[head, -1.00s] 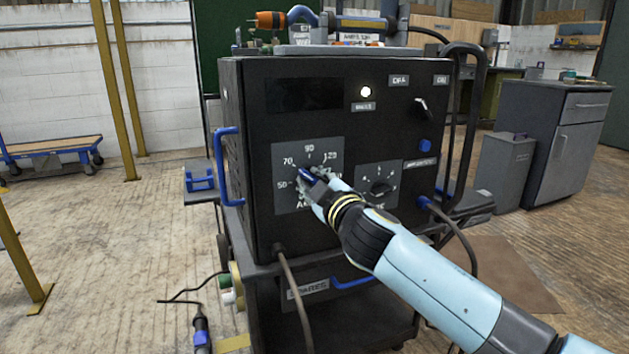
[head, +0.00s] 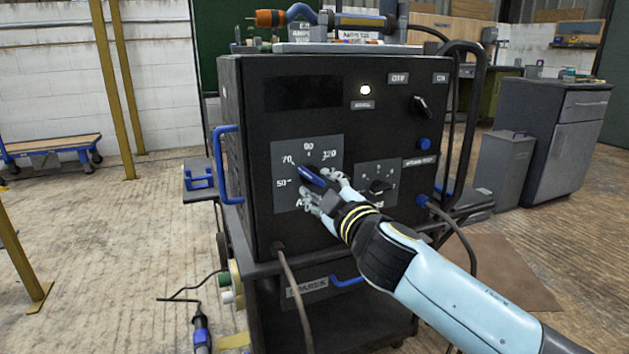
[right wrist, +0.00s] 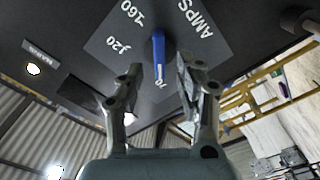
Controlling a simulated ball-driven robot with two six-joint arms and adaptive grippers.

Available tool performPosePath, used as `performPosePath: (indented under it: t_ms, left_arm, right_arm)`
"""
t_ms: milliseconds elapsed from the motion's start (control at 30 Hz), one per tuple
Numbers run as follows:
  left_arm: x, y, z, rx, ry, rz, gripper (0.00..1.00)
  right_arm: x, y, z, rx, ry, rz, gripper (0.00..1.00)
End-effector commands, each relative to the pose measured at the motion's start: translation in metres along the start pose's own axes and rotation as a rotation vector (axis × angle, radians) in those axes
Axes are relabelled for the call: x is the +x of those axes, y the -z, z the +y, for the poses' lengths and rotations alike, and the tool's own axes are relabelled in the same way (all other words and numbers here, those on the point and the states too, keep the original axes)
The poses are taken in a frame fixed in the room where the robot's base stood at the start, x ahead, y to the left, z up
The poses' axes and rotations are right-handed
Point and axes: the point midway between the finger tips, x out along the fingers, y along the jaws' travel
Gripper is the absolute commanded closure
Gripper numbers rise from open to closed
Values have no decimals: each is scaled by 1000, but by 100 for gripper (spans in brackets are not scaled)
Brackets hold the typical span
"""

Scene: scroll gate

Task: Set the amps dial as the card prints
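The amps dial has a blue pointer knob (head: 313,176) on a grey plate (head: 333,150) on the front of a black machine. The pointer also shows in the right wrist view (right wrist: 158,48), lined up with the 70 mark. My right gripper (head: 322,197) is just in front of the dial, to its lower right in the head view. In the right wrist view its two fingers (right wrist: 158,88) are apart, with the knob beyond the gap and nothing held. A white card (head: 303,32) stands on top of the machine; its print is too small to read surely. My left gripper is out of view.
A smaller dial (head: 380,187) sits to the right on the front panel. A rotary switch (head: 420,106) and a blue button (head: 424,144) are above it. A blue handle (head: 222,165) sticks out at the left. Cables hang from the panel's lower edge.

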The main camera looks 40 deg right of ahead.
Motion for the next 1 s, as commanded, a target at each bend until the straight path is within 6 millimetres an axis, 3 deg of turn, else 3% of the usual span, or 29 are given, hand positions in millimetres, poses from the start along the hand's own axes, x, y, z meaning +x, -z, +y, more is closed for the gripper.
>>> performPosePath:
  t_ms: [200, 400, 1000]
  left_arm:
    - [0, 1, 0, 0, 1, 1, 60]
    - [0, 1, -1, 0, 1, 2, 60]
    - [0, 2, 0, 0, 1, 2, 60]
  right_arm:
    - [-49, 0, -1, 0, 2, -3, 64]
    - [-73, 0, -1, 0, 1, -1, 64]
    - [-77, 0, 0, 0, 0, 0, 64]
